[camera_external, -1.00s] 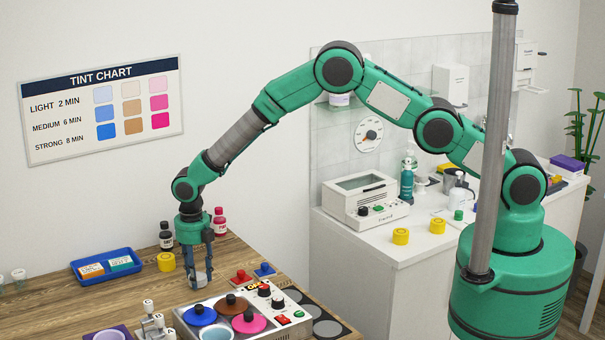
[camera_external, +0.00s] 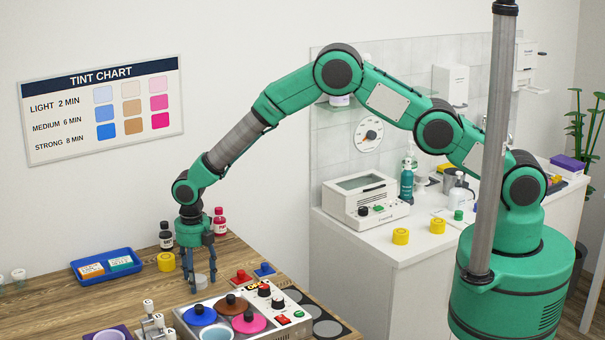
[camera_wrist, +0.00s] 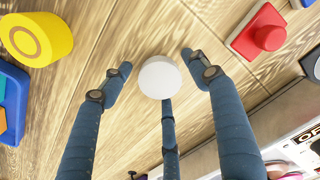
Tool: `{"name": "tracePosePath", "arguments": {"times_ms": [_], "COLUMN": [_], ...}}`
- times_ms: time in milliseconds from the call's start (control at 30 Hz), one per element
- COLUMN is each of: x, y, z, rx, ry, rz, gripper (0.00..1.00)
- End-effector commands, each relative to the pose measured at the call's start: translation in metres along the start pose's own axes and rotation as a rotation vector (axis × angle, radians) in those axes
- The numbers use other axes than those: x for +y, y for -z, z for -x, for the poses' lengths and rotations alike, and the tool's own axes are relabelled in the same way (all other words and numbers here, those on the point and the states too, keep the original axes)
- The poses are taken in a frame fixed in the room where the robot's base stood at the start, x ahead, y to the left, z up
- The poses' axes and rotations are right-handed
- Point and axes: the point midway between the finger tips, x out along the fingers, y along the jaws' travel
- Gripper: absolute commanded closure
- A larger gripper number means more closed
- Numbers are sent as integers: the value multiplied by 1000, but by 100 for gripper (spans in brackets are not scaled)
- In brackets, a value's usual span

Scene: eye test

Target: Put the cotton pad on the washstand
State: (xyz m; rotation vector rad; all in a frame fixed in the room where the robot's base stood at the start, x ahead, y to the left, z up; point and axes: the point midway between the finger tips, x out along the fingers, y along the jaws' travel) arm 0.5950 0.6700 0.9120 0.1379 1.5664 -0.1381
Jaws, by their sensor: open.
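The cotton pad, a small round white disc (camera_wrist: 158,78), lies on the wooden table in the wrist view. It also shows as a pale round piece (camera_external: 201,281) in the external view. My gripper (camera_external: 199,270) points down over it with its dark blue fingers open. In the wrist view the fingertips stand around the pad, apart from it at left and right; I cannot tell whether the third finger, below it, touches. The washstand seems to be the white cabinet (camera_external: 400,290) at the right, by the tiled wall.
A yellow round piece (camera_external: 166,262) and a blue tray (camera_external: 91,276) are left of my gripper. Red (camera_external: 241,276) and blue (camera_external: 265,269) knobbed pieces and a tint-pot unit (camera_external: 264,301) are right. The cabinet's top bears a white appliance (camera_external: 360,200), yellow pieces and bottles; its front has bare patches.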

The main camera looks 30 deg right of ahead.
Motion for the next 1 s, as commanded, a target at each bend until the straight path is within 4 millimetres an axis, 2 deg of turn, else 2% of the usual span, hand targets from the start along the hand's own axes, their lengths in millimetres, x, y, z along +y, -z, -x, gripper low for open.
{"name": "tracePosePath", "arguments": {"times_ms": [333,767,1000], "x": [0,-2,-3], "y": [0,3,3], "z": [1,49,91], "rx": [0,-1,-1], "ry": [1,-1,-2], "rz": [0,0,0], "gripper": [40,40,40]}}
